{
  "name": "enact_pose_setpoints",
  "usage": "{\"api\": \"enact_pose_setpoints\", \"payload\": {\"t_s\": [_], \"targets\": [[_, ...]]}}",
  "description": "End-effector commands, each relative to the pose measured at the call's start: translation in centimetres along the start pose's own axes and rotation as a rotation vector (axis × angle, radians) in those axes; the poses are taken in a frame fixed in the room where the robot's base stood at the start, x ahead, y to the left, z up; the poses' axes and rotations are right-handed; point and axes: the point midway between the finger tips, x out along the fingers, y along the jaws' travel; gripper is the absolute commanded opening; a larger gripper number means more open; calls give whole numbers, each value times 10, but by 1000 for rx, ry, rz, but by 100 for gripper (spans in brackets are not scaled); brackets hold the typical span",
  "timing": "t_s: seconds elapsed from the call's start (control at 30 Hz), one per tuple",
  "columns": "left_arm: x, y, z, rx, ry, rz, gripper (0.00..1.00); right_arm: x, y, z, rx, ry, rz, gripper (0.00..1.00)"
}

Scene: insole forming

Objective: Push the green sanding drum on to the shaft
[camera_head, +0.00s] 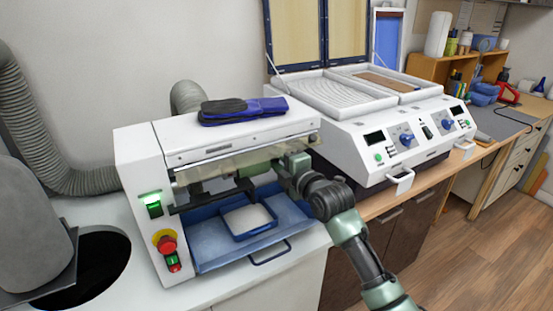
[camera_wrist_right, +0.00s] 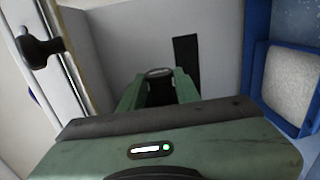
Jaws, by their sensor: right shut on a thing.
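My right arm reaches from the lower right into the front opening of the white machine (camera_head: 215,138). My right gripper (camera_head: 262,172) is under the raised cover and partly hidden by my own wrist. In the right wrist view the gripper (camera_wrist_right: 158,88) is shut on a small round-ended thing (camera_wrist_right: 158,72) between its green fingers. I cannot tell for sure that this is the green sanding drum. A dark bar (camera_head: 207,203) runs across the opening; I cannot tell whether it is the shaft. My left gripper is not in view.
A blue tray (camera_head: 215,255) below the opening holds a smaller blue tray with pale, grainy stuff (camera_head: 247,219). A white press (camera_head: 395,125) stands to the right. A black round opening (camera_head: 105,262) is at left.

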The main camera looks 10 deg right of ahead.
Motion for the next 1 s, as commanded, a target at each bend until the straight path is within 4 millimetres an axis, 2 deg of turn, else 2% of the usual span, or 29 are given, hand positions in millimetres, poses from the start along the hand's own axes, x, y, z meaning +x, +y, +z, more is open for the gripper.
{"api": "enact_pose_setpoints", "payload": {"t_s": [0.63,0.67,0.73,1.0], "targets": [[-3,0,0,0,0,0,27,0,4,-4,-2,3,7,0],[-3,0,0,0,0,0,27,0,4,-4,-2,3,7,38],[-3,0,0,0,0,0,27,0,3,-4,-1,3,7,57],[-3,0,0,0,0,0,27,0,5,-3,-1,2,9,57]]}}
